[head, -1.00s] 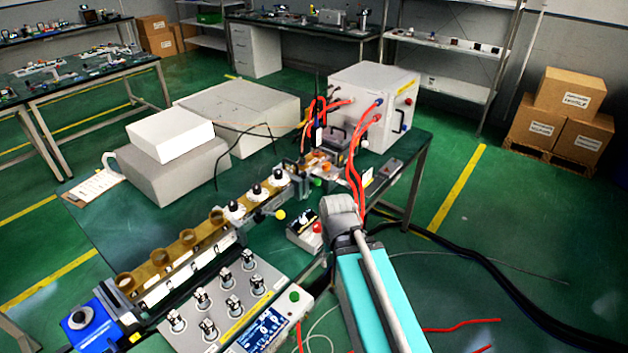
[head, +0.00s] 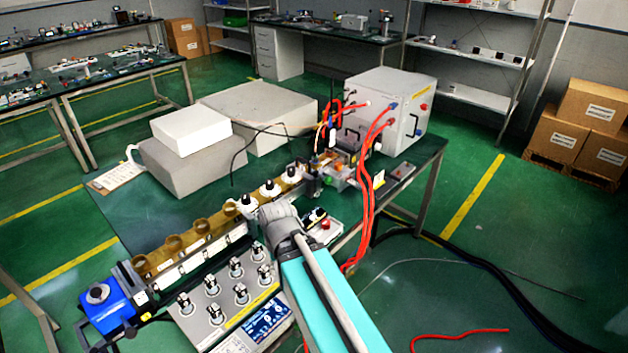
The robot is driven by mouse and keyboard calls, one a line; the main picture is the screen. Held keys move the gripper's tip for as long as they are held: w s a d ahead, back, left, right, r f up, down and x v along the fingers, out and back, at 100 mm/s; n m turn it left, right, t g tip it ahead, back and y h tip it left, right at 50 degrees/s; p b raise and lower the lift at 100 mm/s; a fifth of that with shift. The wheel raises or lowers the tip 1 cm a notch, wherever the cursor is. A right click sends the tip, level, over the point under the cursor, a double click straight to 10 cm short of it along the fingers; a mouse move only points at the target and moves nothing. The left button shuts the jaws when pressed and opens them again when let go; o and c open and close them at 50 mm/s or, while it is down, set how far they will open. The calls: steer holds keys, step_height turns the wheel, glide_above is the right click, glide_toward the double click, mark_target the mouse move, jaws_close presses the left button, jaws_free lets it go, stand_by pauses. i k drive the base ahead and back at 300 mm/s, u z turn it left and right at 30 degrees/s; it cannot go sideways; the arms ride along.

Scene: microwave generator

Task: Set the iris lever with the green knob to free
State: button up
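A small green knob (head: 333,173) shows at the far end of the brass-coloured waveguide line (head: 190,239), next to an orange part. It is too small to tell how its lever is set. My arm (head: 312,285) reaches up from the bottom, and its rounded grey joint (head: 278,217) covers part of the line and the bench in front of the knob. I cannot make out my gripper; any part of it near there is hidden behind the joint or lost among the dark parts.
A grey box (head: 385,110) with red cables stands behind the line's far end. A panel of several switches (head: 222,290) with a screen and a blue unit (head: 110,300) lie at the near end. Pale boxes (head: 258,112) stand behind. The floor at right is mostly open.

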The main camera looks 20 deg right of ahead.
mark_target(328, 179)
steer(key=u, duration=0.3)
steer(key=k, duration=0.85)
steer(key=z, duration=0.8)
steer(key=i, duration=1)
steer(key=u, duration=0.05)
